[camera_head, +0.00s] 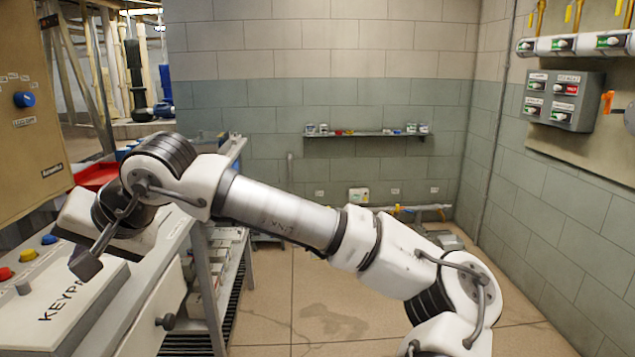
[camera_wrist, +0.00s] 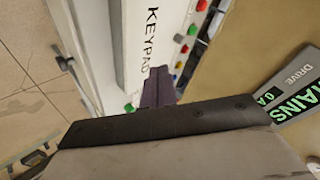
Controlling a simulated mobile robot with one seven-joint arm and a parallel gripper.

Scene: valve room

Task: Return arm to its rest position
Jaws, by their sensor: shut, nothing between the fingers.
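My arm stretches across the head view, from the lower right up to an elbow and wrist at the left. My gripper (camera_wrist: 158,88) shows in the wrist view as dark fingertips, shut and empty, past a wide dark edge of the hand. It points toward the white keypad panel (camera_wrist: 135,40) lettered KEYPAD. In the head view the keypad panel (camera_head: 62,303) lies at the lower left, with my wrist above its far end. I cannot tell the exact gap between gripper and panel.
Coloured buttons (camera_head: 28,255) sit on the panel at left. A tan board with a blue knob (camera_head: 25,99) stands above it. A wall shelf (camera_head: 365,134) and a grey switch box (camera_head: 563,100) are farther off. The tiled floor (camera_head: 320,318) is open in the middle.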

